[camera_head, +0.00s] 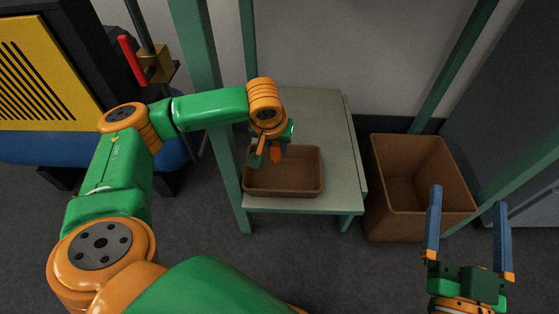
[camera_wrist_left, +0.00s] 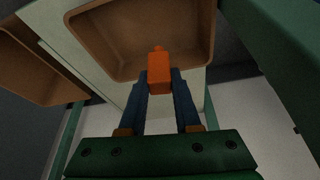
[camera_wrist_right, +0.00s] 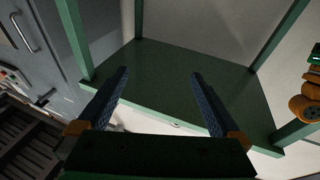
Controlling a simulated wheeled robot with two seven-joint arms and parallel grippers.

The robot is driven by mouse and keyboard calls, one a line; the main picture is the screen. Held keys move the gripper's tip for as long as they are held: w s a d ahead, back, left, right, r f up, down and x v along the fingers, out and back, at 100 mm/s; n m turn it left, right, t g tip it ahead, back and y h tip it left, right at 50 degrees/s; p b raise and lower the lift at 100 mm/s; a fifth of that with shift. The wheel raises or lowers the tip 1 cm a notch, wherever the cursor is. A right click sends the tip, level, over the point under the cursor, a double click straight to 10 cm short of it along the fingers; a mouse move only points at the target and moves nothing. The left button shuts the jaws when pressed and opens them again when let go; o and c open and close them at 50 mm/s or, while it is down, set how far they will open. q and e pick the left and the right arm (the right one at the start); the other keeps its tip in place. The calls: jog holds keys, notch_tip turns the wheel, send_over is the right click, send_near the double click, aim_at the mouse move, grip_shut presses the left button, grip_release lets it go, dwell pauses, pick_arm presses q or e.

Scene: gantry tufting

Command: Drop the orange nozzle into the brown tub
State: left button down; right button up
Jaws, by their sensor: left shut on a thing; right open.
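The orange nozzle (camera_head: 276,155) is between the fingers of my left gripper (camera_head: 270,152). In the left wrist view the nozzle (camera_wrist_left: 159,72) sticks out past the fingertips of my left gripper (camera_wrist_left: 160,82), shut on its lower part. The brown tub (camera_head: 285,190) is a shallow open box on a pale table. The nozzle appears over the tub's opening; its exact height is hard to tell. The tub (camera_wrist_left: 97,55) looks empty in the left wrist view. My right gripper (camera_head: 468,200) is open and empty at the lower right, and it also shows in the right wrist view (camera_wrist_right: 160,82).
The tub stands near the front of the pale table (camera_head: 335,125), with green posts around it. A larger, deeper brown bin (camera_head: 418,228) stands on the floor right of the table. A yellow-and-black machine (camera_head: 40,70) is at the left. The right wrist view shows a green shelf (camera_wrist_right: 180,75).

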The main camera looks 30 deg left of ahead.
pick_arm(q)
jog(key=shift+f+b, duration=0.4)
jog(key=shift+b, duration=0.1)
pick_arm(e)
jog(key=s+r+t+y, duration=0.2)
jog(key=s+r+t, duration=0.1)
jog(key=r, duration=0.4)
jog(key=shift+s+a+n+t, duration=0.2)
jog(key=shift+n+t, duration=0.2)
jog(key=shift+t, duration=0.2)
jog(key=shift+r, duration=0.1)
pick_arm(q)
jog(key=c, duration=0.5)
grip_release()
jog(key=shift+c, duration=0.2)
